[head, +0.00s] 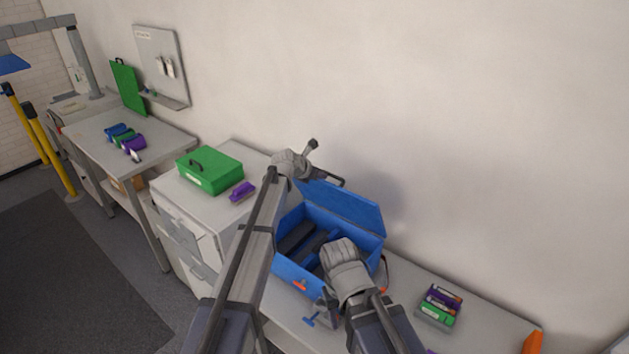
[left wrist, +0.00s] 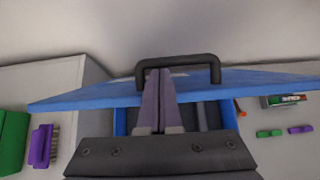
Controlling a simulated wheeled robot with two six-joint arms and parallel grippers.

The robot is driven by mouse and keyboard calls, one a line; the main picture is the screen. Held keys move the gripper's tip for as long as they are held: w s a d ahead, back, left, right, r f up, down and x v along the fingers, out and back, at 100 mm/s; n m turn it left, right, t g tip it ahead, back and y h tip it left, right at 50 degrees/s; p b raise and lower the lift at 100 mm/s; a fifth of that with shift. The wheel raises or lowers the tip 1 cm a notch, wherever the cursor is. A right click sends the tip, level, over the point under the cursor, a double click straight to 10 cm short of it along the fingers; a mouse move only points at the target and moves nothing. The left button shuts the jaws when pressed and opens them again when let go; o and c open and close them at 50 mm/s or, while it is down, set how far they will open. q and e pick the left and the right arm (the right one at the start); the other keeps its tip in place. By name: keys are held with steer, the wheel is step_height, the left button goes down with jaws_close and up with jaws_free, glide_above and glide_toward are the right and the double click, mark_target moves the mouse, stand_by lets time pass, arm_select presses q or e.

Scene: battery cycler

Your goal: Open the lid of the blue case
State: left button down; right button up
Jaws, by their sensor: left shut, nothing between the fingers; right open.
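The blue case (head: 292,271) stands on the bench against the wall, with dark slots inside. Its lid (head: 352,207) is raised and leans back toward the wall. In the left wrist view the lid (left wrist: 80,96) shows nearly edge-on, with a black handle (left wrist: 180,61) on it. My left gripper (head: 322,176) is at the lid's upper left edge. Its fingers (left wrist: 158,75) are shut and empty, overlapping the handle in the picture; contact is unclear. My right gripper (head: 324,308) is open at the case's front; its fingers are partly hidden by my wrist.
A green case (head: 211,170) and a purple item (head: 242,191) sit left of the blue case. A small rack (head: 437,307) with green and purple cells lies to the right. An orange item (head: 532,342) stands at the bench's right end.

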arm_select(q)
steer(key=w+d+r+p, duration=0.1)
steer(key=w+d+r, duration=0.2)
steer(key=w+d, duration=0.3)
steer(key=shift+w+d+p, duration=0.2)
steer(key=shift+w+p, duration=0.1)
steer(key=shift+w, duration=1)
steer(key=shift+s, duration=0.1)
